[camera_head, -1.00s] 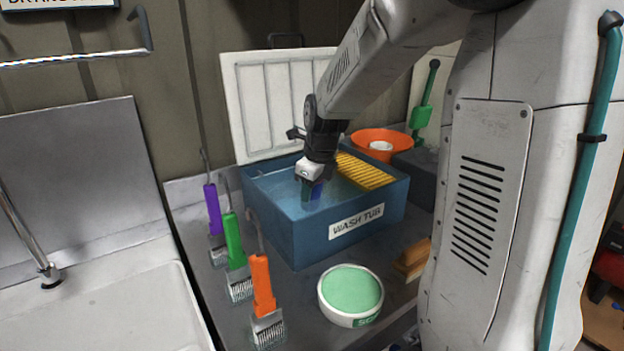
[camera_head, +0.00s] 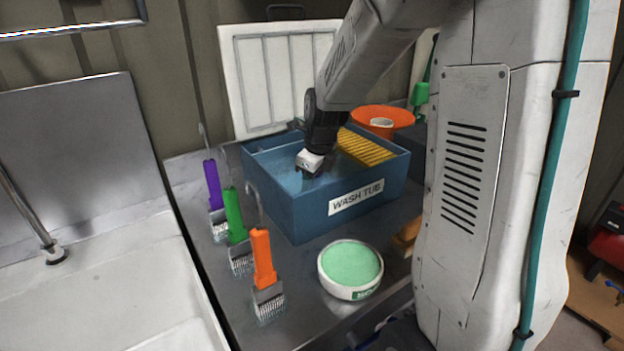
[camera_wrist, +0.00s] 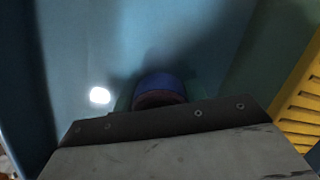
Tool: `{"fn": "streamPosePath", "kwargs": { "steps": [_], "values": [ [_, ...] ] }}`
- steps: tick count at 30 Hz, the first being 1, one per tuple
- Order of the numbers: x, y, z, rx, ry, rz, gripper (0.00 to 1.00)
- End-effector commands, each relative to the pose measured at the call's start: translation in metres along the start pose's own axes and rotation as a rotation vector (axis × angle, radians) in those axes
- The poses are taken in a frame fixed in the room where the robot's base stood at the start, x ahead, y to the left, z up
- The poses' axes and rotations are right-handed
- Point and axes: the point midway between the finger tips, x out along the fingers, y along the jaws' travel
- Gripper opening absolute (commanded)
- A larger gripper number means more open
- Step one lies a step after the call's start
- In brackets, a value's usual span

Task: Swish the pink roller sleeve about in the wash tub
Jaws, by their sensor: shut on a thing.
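The wash tub (camera_head: 287,205) is an open blue box with a white label on its front. My gripper (camera_head: 309,172) points down inside it, low in the left part. In the wrist view my gripper (camera_wrist: 160,108) is shut on a round-ended thing (camera_wrist: 160,88), dark blue with a dull reddish rim. It fits a roller sleeve seen end-on in bluish water, but no pink shows. In the head view the held thing is hidden below my gripper. A yellow ribbed rack (camera_head: 365,147) fills the tub's right part; its edge also shows in the wrist view (camera_wrist: 300,105).
Purple, green and orange-handled brushes (camera_head: 262,258) stand left of the tub. A round green-topped pot (camera_head: 350,265) is in front. An orange bowl (camera_head: 398,116) is behind right, a white panel (camera_head: 275,85) behind, and a sink (camera_head: 110,300) far left.

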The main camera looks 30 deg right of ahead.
Motion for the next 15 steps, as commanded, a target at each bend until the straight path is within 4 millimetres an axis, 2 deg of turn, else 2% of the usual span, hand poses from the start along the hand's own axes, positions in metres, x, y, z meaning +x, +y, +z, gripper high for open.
{"fn": "streamPosePath", "kwargs": {
  "steps": [7,15],
  "values": [
    [0.000,0.003,0.002,-0.002,0.000,0.000,0.20],
    [0.000,0.019,0.010,-0.002,0.000,0.001,0.20]
  ]
}}
